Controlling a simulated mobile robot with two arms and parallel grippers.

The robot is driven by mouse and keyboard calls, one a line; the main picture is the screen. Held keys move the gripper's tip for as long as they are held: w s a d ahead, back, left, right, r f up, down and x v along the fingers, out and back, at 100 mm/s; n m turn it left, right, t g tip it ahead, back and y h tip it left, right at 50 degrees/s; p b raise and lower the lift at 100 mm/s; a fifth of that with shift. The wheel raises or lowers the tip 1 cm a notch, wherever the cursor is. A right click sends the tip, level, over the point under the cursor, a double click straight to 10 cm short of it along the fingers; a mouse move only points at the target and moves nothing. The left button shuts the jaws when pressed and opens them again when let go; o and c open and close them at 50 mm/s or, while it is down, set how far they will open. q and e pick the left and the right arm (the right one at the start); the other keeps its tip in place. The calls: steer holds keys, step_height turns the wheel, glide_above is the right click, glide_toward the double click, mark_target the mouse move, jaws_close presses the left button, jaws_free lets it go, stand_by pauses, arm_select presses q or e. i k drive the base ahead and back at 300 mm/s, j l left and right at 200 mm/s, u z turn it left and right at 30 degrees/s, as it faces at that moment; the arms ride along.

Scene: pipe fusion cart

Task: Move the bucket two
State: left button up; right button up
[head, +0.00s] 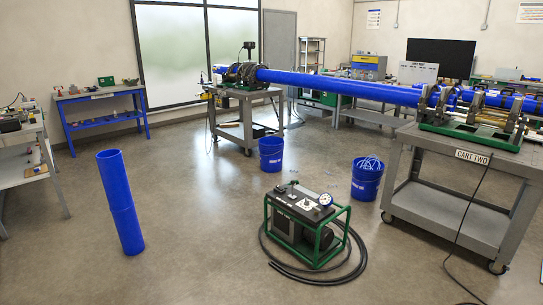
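Two blue buckets stand upright on the concrete floor. One bucket (271,154) is near the middle, close to the far cart, and looks empty from here. The other bucket (367,178) is further right, beside the near cart, and has pale coiled strands showing above its rim. Small white lettering on both buckets is too small to read, so I cannot tell from it which is bucket two. The near cart (440,214) has a "CART TWO" label. Neither of my grippers shows in the head view.
A green-framed pump unit (305,225) with a black hose looped around it sits in front of the buckets. A tall blue pipe (120,202) stands at left. A long blue pipe (340,83) spans both carts. Floor between the standing pipe and pump is clear.

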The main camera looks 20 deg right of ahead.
mark_target(270, 148)
steer(key=i+l+z, duration=0.2)
steer(key=i, duration=0.4)
steer(key=i+l+z, duration=0.2)
steer(key=i, duration=0.45)
steer(key=i+l+z, duration=0.2)
steer(key=i, duration=0.4)
steer(key=j, duration=0.1)
